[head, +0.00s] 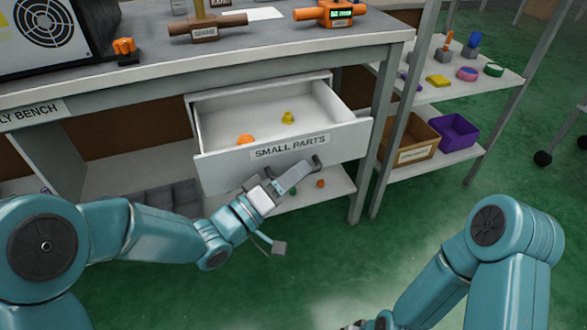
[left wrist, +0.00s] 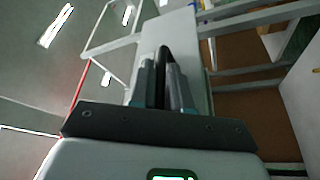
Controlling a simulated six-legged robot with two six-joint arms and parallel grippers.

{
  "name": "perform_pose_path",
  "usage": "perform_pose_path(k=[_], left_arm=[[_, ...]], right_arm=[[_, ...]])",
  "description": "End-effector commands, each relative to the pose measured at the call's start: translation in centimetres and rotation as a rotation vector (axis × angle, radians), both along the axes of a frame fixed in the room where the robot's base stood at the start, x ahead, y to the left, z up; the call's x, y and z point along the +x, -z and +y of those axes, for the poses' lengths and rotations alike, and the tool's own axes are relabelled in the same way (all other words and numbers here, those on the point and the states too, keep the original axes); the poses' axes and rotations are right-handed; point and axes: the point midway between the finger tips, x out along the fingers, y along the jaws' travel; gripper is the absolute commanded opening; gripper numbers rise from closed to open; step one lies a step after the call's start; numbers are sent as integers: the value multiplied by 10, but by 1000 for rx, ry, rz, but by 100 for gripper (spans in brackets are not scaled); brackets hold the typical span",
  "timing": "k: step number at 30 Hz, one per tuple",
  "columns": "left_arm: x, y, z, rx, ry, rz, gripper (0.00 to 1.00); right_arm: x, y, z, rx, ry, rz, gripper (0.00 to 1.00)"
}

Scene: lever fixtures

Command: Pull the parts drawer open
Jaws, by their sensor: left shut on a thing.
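The parts drawer (head: 220,175) is a light grey drawer under the bench, labelled "SMALL PARTS" (head: 290,147). It stands well out from the bench, with its inside showing. An orange ball (head: 245,140) and a small yellow part (head: 288,118) lie in it. My left gripper (head: 287,178) is at the drawer front, below the label, shut on the dark handle (head: 316,163). In the left wrist view the fingers (left wrist: 163,85) close around a dark bar, which I take to be the handle. My right arm shows at the lower right; its gripper is not visible.
The bench top (head: 245,40) holds several tools. A lower shelf (head: 330,190) with small coloured parts lies under the drawer. At right, a rack holds a cardboard box (head: 408,140) and a purple bin (head: 455,132). The green floor (head: 400,230) in front is clear.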

Motion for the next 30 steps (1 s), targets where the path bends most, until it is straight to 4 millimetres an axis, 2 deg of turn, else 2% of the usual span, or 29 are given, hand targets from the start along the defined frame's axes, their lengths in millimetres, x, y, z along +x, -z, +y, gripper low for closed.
perform_pose_path(k=[17,18,30], left_arm=[[-7,-1,-1,-1,-4,-1,0],[-7,-1,-1,-1,-4,-1,23],[-9,-1,-2,0,-2,-1,23]], right_arm=[[1,1,0,-1,0,-4,43],[1,1,0,-1,0,-4,43],[1,1,0,-1,0,-4,43]])
